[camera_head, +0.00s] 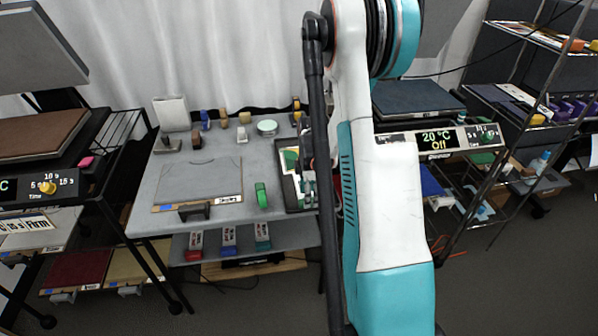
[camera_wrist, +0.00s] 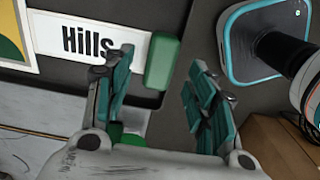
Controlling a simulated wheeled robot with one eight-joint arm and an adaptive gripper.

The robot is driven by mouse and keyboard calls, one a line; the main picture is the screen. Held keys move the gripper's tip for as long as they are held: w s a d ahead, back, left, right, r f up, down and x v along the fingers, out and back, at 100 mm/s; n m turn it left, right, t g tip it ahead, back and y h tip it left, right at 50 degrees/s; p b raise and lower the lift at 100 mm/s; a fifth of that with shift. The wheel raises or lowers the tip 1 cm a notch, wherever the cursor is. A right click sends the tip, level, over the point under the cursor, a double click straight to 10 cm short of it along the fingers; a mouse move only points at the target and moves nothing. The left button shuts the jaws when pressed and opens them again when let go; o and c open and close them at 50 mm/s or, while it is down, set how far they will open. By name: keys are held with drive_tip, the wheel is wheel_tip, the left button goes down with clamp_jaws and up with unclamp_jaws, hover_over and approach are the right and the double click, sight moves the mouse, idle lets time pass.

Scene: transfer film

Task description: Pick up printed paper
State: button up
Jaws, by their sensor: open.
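The printed paper (camera_wrist: 50,38), a white strip with "Hills" in black letters, lies on a dark surface at the upper left of the wrist view. A green block (camera_wrist: 163,60) is at its right end; I cannot tell whether it is joined to the paper. My gripper (camera_wrist: 162,57) is open, its teal fingers on either side of the green block. The left finger covers part of the paper's right end. Nothing is visibly gripped. In the head view, my arm hides most of the gripper, near a dark tray (camera_head: 292,203) on the grey table.
A teal-rimmed device (camera_wrist: 237,62) with a black cylinder stands right of my gripper, and a brown box (camera_wrist: 265,145) lies below it. In the head view, a grey board (camera_head: 200,178), a green tool (camera_head: 261,195) and a round green-white tin (camera_head: 267,127) are on the table (camera_head: 150,222).

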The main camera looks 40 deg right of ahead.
wheel_tip(320, 180, down, 2)
drive_tip(key=shift+f, duration=0.15)
drive_tip(key=c, duration=1.1)
drive_tip(key=shift+c, duration=0.2)
